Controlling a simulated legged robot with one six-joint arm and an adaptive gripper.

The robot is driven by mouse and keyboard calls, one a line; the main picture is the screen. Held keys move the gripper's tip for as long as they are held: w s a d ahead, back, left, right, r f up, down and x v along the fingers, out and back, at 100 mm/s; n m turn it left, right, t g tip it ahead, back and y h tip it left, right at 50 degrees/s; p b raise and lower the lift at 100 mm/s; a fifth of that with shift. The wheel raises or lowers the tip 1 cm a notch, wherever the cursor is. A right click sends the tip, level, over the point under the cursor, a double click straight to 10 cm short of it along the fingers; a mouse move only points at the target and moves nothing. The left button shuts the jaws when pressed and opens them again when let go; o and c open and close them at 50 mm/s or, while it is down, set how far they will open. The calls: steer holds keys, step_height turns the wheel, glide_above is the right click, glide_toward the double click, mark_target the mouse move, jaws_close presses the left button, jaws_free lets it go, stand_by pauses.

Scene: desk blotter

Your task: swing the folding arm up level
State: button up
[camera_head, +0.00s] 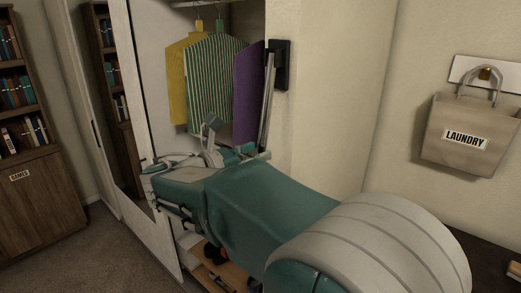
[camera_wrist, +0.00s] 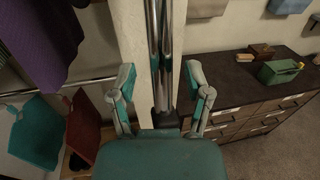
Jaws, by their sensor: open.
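The folding arm (camera_head: 267,105) is a slim metal bar hanging almost straight down from a black wall mount (camera_head: 282,64), tilted slightly. In the wrist view its shiny twin rods (camera_wrist: 160,45) run down the middle to a dark block (camera_wrist: 166,122). My gripper (camera_head: 236,143) is near the bar's lower end in the head view; my own arm hides part of that area. In the wrist view my gripper (camera_wrist: 160,72) is open, with one finger on each side of the rods and visible gaps to both. I cannot tell how deep the rods lie between the fingers.
A wardrobe with yellow, striped and purple clothes (camera_head: 247,95) stands left of the bar. A laundry bag (camera_head: 468,135) hangs on the right wall. A dark dresser (camera_wrist: 250,75) bears a green box (camera_wrist: 280,72). The wall right of the mount is bare.

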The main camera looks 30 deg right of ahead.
steer(key=shift+w+d, duration=0.1)
steer(key=shift+d, duration=0.65)
jaws_close()
